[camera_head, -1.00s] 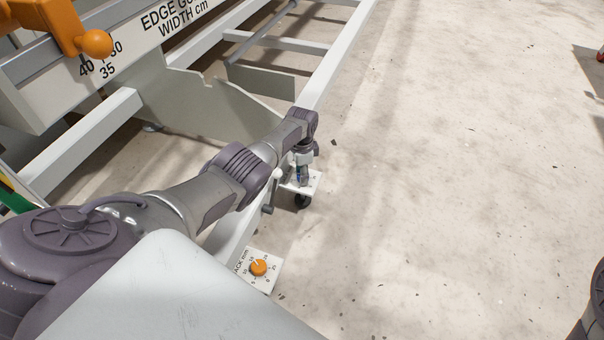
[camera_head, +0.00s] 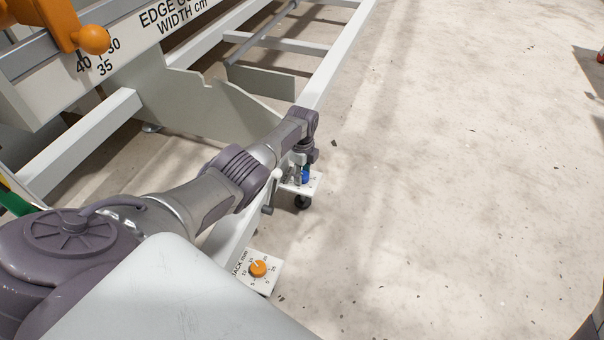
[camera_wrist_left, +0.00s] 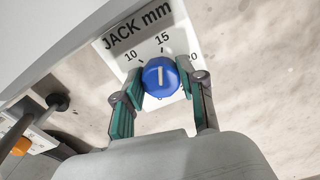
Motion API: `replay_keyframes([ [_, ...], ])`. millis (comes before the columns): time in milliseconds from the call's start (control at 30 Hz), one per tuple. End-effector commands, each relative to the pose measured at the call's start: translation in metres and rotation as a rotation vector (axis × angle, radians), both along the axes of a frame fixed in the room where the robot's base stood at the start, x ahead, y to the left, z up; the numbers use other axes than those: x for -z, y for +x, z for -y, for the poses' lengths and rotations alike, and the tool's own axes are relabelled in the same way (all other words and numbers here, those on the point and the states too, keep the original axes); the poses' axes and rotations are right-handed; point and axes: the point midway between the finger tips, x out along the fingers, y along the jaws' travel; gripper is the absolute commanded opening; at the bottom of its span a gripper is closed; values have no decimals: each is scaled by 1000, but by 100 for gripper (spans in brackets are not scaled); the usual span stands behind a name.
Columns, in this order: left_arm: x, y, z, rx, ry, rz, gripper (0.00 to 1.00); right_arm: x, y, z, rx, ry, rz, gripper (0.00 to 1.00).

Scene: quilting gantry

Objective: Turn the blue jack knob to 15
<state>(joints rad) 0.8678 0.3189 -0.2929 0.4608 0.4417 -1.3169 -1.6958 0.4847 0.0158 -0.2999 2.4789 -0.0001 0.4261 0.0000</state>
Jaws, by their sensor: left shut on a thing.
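The blue jack knob (camera_wrist_left: 161,77) sits on a white dial plate (camera_wrist_left: 184,45) marked JACK mm, with 10, 15 and 20 in view. A pale line on the knob's face points up toward the 15. My left gripper (camera_wrist_left: 163,84) has its two green-padded fingers on opposite sides of the knob, shut on it. In the head view the blue knob (camera_head: 305,175) shows small beside my left gripper (camera_head: 299,170), partly hidden by it. My right gripper is not in view.
An orange knob (camera_head: 258,268) on a similar JACK mm plate sits nearer on the pale frame rail (camera_head: 233,234). A crank handle (camera_head: 272,190) stands close to my left wrist. Another orange knob (camera_head: 93,39) is at upper left. Open concrete floor lies to the right.

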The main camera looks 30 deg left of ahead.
Motion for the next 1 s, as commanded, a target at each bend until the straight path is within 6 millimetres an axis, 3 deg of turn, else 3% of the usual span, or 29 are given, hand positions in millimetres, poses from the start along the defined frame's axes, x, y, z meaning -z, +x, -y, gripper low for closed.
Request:
replay_keyframes([
  [667,0,1,1,67,-3,0,5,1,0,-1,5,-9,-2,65],
  [700,0,1,1,67,-3,0,42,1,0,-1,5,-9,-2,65],
  [833,0,1,1,67,-2,0,63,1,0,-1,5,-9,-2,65],
  [1000,0,0,1,66,-1,0,65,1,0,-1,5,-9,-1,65],
])
